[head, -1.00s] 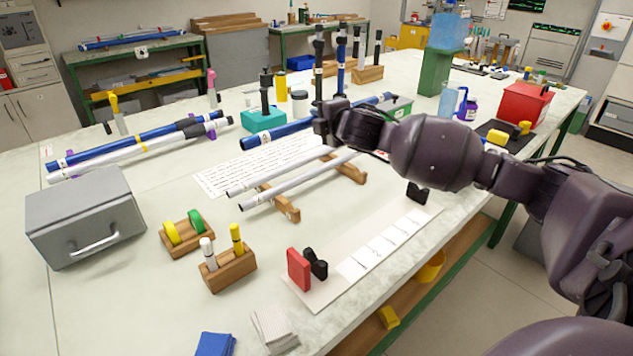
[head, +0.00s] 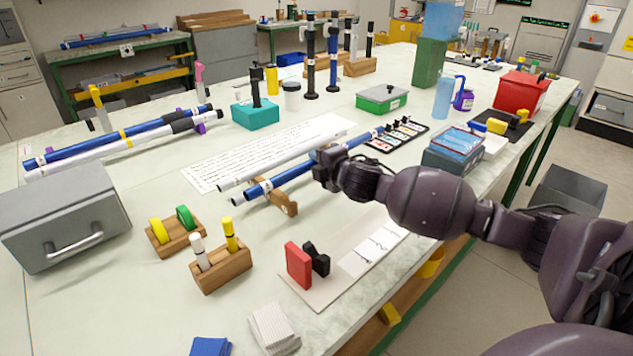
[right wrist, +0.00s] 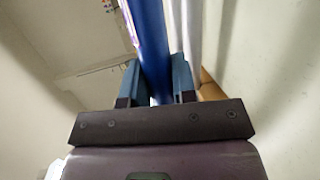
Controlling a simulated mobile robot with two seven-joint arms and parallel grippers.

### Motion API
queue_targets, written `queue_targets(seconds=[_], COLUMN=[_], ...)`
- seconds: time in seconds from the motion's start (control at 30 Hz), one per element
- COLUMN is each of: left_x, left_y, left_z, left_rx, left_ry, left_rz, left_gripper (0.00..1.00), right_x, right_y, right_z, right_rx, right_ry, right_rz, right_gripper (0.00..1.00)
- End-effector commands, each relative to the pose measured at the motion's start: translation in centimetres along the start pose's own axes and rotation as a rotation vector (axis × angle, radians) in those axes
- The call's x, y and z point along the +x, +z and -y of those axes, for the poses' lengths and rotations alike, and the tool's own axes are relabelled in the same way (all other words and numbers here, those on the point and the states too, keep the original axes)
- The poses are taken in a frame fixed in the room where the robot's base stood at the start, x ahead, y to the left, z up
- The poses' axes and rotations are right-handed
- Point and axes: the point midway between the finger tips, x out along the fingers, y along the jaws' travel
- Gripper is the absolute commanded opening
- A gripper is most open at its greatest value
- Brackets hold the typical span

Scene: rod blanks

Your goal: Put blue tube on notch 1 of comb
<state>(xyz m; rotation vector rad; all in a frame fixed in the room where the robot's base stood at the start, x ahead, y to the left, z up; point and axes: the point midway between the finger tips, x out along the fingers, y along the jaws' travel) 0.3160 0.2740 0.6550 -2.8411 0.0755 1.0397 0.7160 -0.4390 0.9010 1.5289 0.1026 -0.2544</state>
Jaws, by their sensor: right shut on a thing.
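The blue tube (head: 270,186) has white-banded ends and slants across the middle of the table in the head view. My right gripper (head: 322,165) is shut on it partway along. In the right wrist view the blue tube (right wrist: 151,45) runs between the two teal fingers (right wrist: 157,82). The tube lies over or just above the wooden comb (head: 287,205); I cannot tell whether it touches. A white tube (head: 250,174) runs beside it on the left, and shows right of it in the wrist view (right wrist: 186,40). The far comb support is hidden by my gripper. My left gripper is out of view.
A red block (head: 298,264) and black clip stand on a white sheet (head: 352,262) at the front. A wooden block (head: 222,270) with two upright markers is front left. A grey box (head: 65,222) stands at left. Tall black posts (head: 311,70) stand behind.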

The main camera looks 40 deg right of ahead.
Motion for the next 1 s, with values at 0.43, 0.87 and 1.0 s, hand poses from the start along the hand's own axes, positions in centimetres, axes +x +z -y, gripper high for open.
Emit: queue_targets(seconds=[0.43, 0.87, 1.0], left_x=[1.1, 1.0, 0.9], left_y=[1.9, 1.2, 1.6], left_z=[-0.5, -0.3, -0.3], left_rx=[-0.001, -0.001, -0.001], left_ry=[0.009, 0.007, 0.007], left_rz=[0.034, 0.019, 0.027], left_gripper=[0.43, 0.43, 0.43], right_x=[1.3, 1.3, 1.3], right_y=[-0.3, -0.2, -0.2], right_z=[5.7, 5.7, 5.7], right_rx=[0.002, 0.0, 0.0], right_ry=[-0.006, -0.001, 0.0], right_rz=[0.0, 0.0, 0.0], right_gripper=[0.02, 0.27, 0.48])
